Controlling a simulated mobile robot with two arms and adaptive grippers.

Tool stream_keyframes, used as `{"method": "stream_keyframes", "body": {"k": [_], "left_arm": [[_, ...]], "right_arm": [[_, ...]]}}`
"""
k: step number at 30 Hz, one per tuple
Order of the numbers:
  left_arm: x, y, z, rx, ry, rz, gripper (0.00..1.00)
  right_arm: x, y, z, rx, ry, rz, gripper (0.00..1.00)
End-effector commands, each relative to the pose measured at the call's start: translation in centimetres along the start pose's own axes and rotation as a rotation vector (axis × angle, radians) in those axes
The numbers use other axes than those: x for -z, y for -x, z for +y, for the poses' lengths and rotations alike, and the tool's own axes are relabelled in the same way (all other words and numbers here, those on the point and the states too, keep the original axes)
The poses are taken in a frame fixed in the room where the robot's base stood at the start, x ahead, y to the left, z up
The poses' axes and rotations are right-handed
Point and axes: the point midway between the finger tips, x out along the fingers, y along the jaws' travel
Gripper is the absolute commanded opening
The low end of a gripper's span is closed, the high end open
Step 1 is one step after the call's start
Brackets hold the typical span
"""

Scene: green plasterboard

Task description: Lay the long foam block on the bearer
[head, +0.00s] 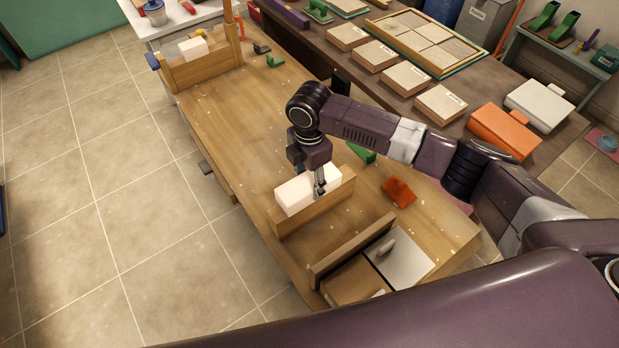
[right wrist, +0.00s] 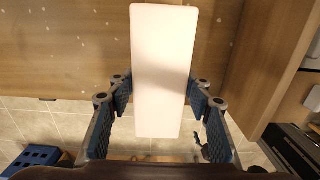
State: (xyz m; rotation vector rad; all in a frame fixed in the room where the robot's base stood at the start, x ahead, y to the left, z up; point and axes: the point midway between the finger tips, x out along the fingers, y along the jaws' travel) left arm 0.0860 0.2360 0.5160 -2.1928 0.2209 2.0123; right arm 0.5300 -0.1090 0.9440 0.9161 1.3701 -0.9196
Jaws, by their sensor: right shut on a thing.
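The long foam block (head: 300,190) is a white bar near the front of the wooden bench. My right gripper (head: 320,186) reaches down onto it and is shut on it. In the right wrist view the block (right wrist: 165,45) lies between the two blue-padded fingers (right wrist: 160,102) and extends beyond them. A wooden rail (head: 315,213) runs along the block's near side, and a second, parallel wooden rail (head: 352,246) stands nearer. I cannot tell which piece is the bearer, or whether the block touches wood below. My left gripper is not in view.
A wooden box (head: 208,70) with a white block (head: 193,48) stands at the bench's far end. An orange piece (head: 398,192) and a pale board (head: 402,258) lie to the right. The bench middle (head: 245,125) is clear.

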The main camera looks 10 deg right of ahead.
Motion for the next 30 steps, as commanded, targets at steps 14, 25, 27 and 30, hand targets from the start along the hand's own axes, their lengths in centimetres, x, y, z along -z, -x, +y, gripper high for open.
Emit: {"method": "stream_keyframes", "body": {"k": [14, 25, 27, 30], "left_arm": [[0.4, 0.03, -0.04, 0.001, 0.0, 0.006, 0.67], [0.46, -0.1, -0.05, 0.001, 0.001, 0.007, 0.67], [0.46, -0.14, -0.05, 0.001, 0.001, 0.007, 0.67], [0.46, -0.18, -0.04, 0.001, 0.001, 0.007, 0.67]], "right_arm": [[0.01, 0.07, 0.02, 0.0, 0.0, 0.0, 0.32], [0.02, -0.42, 0.0, 0.0, 0.0, 0.0, 0.32], [0.02, -0.56, 0.0, 0.0, 0.0, 0.0, 0.32], [0.02, -0.76, 0.0, 0.0, 0.0, 0.0, 0.32]]}}
